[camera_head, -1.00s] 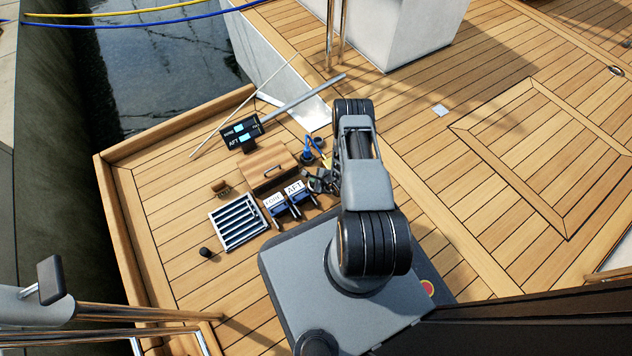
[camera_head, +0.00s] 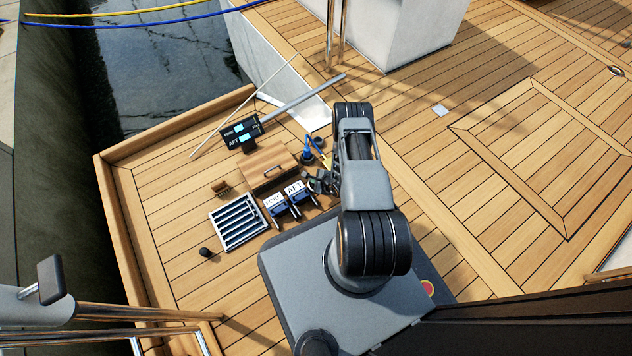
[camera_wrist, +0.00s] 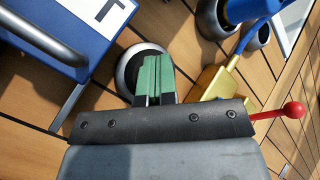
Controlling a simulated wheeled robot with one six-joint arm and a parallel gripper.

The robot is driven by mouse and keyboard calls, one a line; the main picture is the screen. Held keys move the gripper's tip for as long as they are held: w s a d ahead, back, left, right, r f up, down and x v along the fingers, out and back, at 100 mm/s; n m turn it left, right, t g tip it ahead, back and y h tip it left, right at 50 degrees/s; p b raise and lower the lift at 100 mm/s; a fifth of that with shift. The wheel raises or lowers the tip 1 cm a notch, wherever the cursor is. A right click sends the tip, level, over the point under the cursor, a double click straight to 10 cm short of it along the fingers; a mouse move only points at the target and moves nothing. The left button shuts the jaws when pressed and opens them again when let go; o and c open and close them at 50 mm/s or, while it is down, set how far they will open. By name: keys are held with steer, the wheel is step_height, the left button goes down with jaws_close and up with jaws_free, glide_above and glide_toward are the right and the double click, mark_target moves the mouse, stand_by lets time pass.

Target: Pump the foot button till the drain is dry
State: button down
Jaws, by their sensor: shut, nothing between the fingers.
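My gripper (camera_wrist: 152,78) is shut, its green fingertips together and empty. In the wrist view the tips overlap a round dark button (camera_wrist: 127,68) in a metal ring, which looks like the foot button; whether they touch it I cannot tell. In the head view my gripper (camera_head: 319,184) is low over the deck, right of the two blue units labelled FORE (camera_head: 274,203) and AFT (camera_head: 294,188), and it hides the button. The slatted drain grate (camera_head: 238,222) lies left of those units. Whether water stands in it I cannot tell. A black display (camera_head: 242,134) has cyan readouts.
The AFT unit (camera_wrist: 70,30) is close at upper left in the wrist view. A yellow fitting (camera_wrist: 215,84) with a red-knobbed lever (camera_wrist: 292,110) is close on the right. A wooden box (camera_head: 268,166) and a black knob (camera_head: 205,252) are on the deck. Open planks lie at left.

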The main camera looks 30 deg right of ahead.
steer(key=shift+f, duration=0.2)
stand_by(0.5)
steer(key=shift+r+p, duration=0.9)
steer(key=shift+r, duration=0.25)
steer(key=shift+r+p, duration=2)
steer(key=shift+r, duration=0.5)
